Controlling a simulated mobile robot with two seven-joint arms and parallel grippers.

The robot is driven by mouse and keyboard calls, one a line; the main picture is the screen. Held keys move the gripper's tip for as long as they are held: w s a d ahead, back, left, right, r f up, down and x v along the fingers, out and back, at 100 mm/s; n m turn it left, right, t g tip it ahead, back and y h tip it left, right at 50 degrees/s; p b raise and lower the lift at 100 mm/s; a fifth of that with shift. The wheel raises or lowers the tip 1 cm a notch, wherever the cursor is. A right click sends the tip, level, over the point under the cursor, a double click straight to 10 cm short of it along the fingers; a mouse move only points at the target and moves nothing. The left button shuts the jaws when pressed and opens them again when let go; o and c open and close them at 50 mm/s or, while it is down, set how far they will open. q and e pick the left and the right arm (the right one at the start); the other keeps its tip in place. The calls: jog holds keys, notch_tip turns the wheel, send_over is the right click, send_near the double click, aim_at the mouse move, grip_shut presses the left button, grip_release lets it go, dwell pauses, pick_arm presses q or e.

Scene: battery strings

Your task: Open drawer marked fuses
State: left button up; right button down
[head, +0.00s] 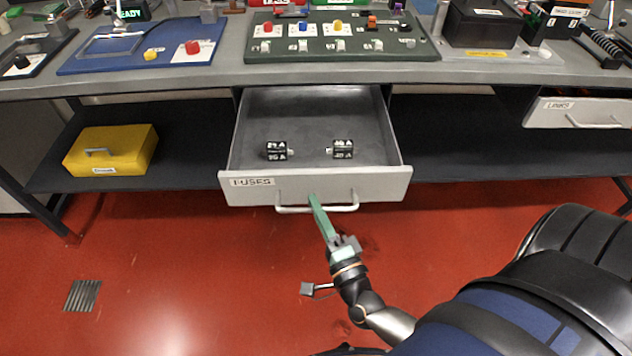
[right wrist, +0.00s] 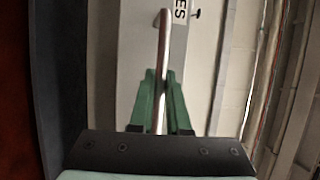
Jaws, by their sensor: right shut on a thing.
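The drawer marked FUSES (head: 320,187) stands pulled out below the middle of the bench, with its inside showing in the head view. Two small black blocks with white lettering, a left one (head: 276,150) and a right one (head: 343,149), lie in it. My right gripper (head: 314,200) has its green fingers at the drawer's bar handle (head: 343,208). In the right wrist view the green fingers (right wrist: 161,92) are shut on the handle (right wrist: 163,45), in front of the pale drawer front (right wrist: 135,50). My left gripper is not in view.
A second drawer, marked LINKS (head: 585,112), is at the right. A yellow box (head: 110,150) sits on the dark lower shelf (head: 460,150). The bench top (head: 220,80) carries a blue panel (head: 120,62), a green panel (head: 350,48) and other equipment. The red floor before the drawer is mostly clear.

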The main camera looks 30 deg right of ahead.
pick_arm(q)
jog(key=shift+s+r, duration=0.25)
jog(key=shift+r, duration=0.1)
pick_arm(e)
jog(key=shift+s+a, duration=0.45)
jog(key=shift+s, duration=0.3)
jog(key=shift+s+a, duration=0.45)
jog(key=shift+s, duration=0.25)
jog(key=shift+s+a, duration=0.45)
jog(key=shift+s, duration=0.3)
jog(key=c, duration=0.9)
grip_release()
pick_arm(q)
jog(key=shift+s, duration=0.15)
pick_arm(e)
jog(key=shift+s, duration=0.1)
